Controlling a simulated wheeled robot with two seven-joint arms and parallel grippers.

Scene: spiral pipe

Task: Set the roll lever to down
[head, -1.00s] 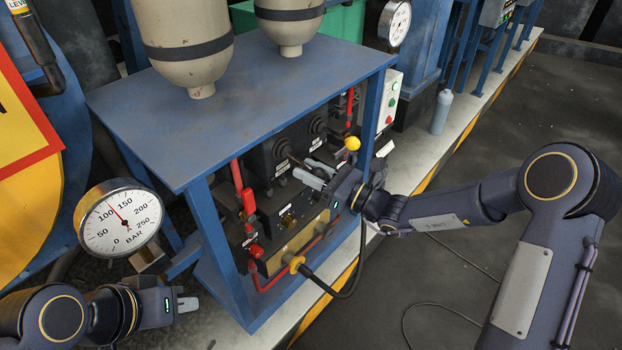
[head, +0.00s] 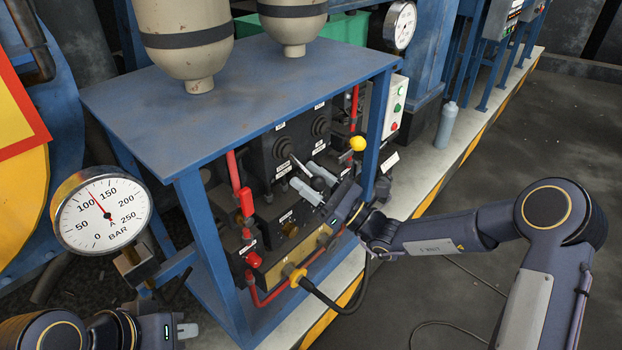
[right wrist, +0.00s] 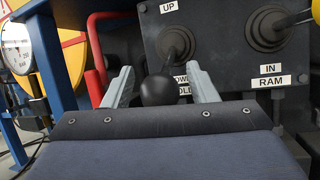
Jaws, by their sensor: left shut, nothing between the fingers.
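The roll lever (right wrist: 178,50) has a black ball knob (right wrist: 158,90) and stands out from a dark valve panel (right wrist: 215,60) in the right wrist view. An UP label is above it; the label below is partly hidden and reads like DOWN. My right gripper (right wrist: 161,86) is open, one finger on each side of the knob, with small gaps visible; I cannot tell if either finger touches it. In the head view the right gripper (head: 314,181) is in front of the panel under the blue table. My left gripper (head: 187,331) is shut and empty at lower left.
A second lever with a yellow knob (head: 358,143) is just right of the roll lever, above an IN RAM label (right wrist: 271,76). Blue frame posts (head: 376,135) and a red pipe (head: 245,200) flank the panel. A pressure gauge (head: 103,212) stands at left.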

